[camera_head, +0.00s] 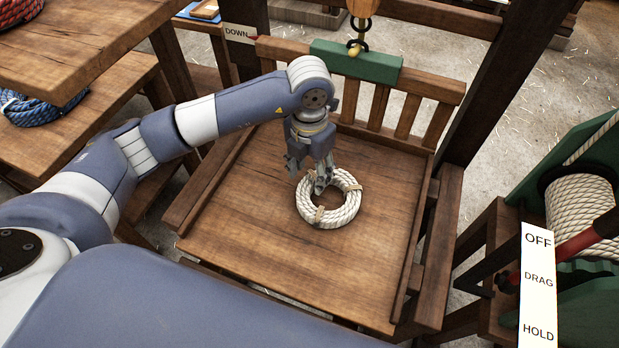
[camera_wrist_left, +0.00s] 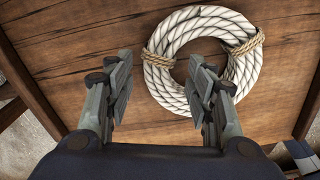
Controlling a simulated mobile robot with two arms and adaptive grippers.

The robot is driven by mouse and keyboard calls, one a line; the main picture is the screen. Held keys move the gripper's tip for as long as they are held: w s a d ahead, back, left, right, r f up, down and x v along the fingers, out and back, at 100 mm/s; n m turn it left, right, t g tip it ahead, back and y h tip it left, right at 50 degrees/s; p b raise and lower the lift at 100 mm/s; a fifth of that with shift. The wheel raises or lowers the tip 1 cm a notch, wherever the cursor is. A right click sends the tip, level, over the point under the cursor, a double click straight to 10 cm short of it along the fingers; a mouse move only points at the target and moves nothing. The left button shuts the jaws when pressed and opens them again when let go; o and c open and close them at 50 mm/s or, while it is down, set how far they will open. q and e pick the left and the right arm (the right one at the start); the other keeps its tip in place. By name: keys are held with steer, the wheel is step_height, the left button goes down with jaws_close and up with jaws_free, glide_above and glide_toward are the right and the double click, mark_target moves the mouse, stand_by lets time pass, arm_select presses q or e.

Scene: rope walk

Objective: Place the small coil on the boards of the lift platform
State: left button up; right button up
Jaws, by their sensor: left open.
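The small coil (camera_head: 345,208) is a ring of white rope bound with tan ties. It lies flat on the boards of the lift platform (camera_head: 250,250) in the head view, a little right of the platform's middle. My left gripper (camera_head: 318,188) is at the coil's left inner side. In the left wrist view, the open fingers (camera_wrist_left: 165,85) point at the coil (camera_wrist_left: 165,48): one finger is left of the ring, the other overlaps its lower left part and the hole. I cannot tell whether a finger touches the rope. My right gripper is not in view.
A wooden rail with a green block (camera_head: 355,63) closes the platform's back under a hook (camera_head: 357,45). At right stand a rope drum (camera_head: 580,208) and a sign reading OFF, DRAG, HOLD (camera_head: 539,285). Blue rope (camera_head: 40,108) lies on a shelf at left. The front boards are bare.

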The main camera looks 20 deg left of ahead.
arm_select(q)
steer(key=shift+r, duration=2.1)
